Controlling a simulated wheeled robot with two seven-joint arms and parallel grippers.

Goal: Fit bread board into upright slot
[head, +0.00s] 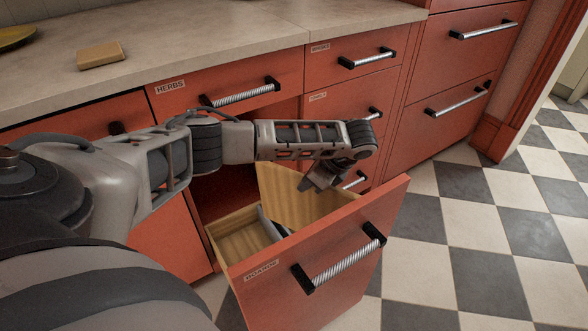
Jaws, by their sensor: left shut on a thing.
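A tan wooden panel, which looks like the bread board (284,196), stands upright at the open drawer (345,262), partly inside it. The drawer's red front carries the label BOARDS. My left gripper (316,184) reaches over the drawer from the left and is shut on the board near its upper part. The arm and gripper cover some of the board's upper edge. Grey upright dividers (265,224) show inside the drawer to the left of the board. The board's lower edge is hidden behind the drawer front, so I cannot tell whether it is in a slot. My right gripper is out of view.
Closed red drawers with metal handles (240,94) stand below. The chequered floor (470,230) is clear at the right.

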